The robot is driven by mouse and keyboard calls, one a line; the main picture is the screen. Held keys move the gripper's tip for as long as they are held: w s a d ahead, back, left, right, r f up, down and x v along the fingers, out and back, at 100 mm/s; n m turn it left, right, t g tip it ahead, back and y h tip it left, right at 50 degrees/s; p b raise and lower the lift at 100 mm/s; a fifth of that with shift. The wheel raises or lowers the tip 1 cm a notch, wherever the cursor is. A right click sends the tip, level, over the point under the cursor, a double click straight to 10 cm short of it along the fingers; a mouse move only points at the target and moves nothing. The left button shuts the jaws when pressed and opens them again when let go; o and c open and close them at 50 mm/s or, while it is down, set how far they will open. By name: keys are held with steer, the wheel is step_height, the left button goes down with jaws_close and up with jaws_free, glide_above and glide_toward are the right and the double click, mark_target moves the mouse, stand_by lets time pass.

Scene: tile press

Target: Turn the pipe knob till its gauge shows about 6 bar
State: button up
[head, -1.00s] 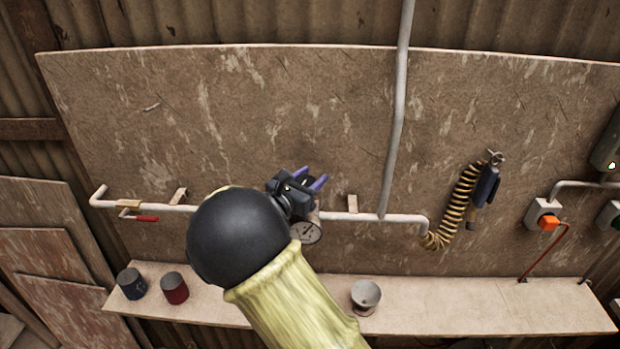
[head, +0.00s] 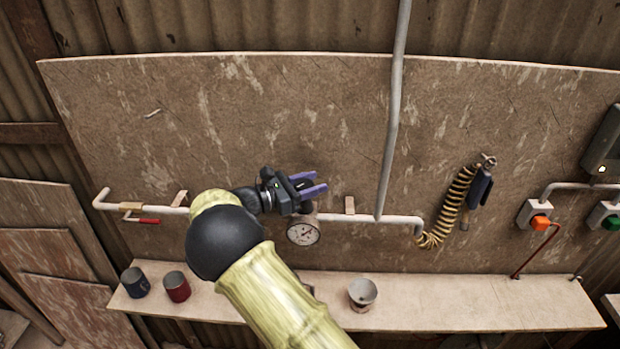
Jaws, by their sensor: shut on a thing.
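The gauge (head: 304,230) is a round white dial hanging just below the white pipe (head: 365,218). Its face shows, with a small needle, but the figures are too small to read. My gripper (head: 311,184), with purple fingers, is at the pipe just above the gauge. It is shut on the dark pipe knob, which is mostly hidden by the fingers and the gripper body. My arm covers part of the pipe left of the gauge.
A shelf (head: 460,305) below holds a blue mug (head: 135,283), a red mug (head: 177,287) and a grey cup (head: 362,293). A red-handled valve (head: 150,221) is at left. A coiled hose (head: 458,205) and an orange switch (head: 540,223) are at right.

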steer(key=shift+s+m+g+h, duration=0.1)
steer(key=shift+m+g+h, duration=0.5)
steer(key=shift+m+g, duration=0.65)
steer(key=shift+n+g, duration=0.25)
steer(key=shift+r, duration=0.1)
steer(key=o, duration=1)
steer(key=b+v, duration=0.5)
steer(key=v, duration=1.2)
steer(key=shift+a+b, duration=0.2)
steer(key=shift+b, duration=0.1)
steer(key=shift+s, duration=0.1)
